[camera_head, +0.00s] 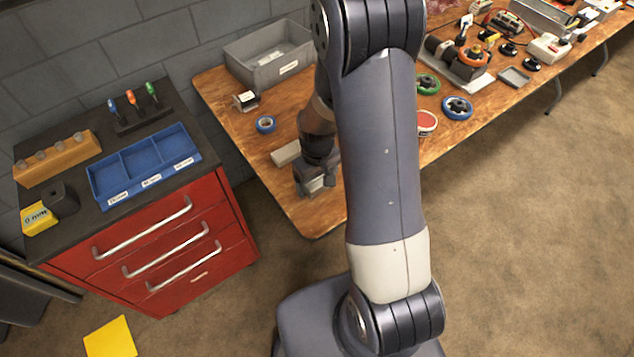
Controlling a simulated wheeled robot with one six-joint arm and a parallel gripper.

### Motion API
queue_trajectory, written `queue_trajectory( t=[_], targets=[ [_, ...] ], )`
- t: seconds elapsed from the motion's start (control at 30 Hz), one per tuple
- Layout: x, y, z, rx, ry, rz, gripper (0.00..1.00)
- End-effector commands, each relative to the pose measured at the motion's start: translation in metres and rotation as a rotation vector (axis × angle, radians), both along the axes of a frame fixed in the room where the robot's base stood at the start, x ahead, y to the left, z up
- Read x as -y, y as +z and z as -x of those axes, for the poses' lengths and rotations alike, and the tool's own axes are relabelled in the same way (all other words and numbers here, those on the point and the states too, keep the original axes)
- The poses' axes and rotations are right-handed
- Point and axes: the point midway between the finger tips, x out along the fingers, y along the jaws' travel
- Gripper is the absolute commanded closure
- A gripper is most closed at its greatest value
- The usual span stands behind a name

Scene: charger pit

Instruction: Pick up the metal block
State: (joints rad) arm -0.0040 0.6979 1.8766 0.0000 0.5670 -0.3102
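My gripper (318,184) points down over the near left corner of the wooden table, partly hidden behind my arm. A pale grey surface (314,184) shows at its fingers; I cannot tell whether this is the metal block or part of the gripper, nor whether the fingers are closed on anything. A pale, flat block (286,153) lies on the table just left of the gripper; its material is unclear. A dark grey block with a round hole (62,199) stands on the cabinet top at the left, well away from the gripper.
A red drawer cabinet (165,250) with a blue divided tray (146,166) stands left. Clear floor lies at right.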

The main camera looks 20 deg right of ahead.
Motion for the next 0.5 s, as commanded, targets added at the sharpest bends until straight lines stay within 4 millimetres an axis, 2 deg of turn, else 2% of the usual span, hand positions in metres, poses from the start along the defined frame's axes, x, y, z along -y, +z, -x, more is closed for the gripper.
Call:
queue_trajectory(
  t=[0.07, 0.5],
  targets=[
    [0.0, 0.0001, -0.0001, 0.0, 0.0, 0.0, 0.26],
    [0.0, 0.0003, -0.0001, 0.0, 0.0, 0.0, 0.62]
  ],
)
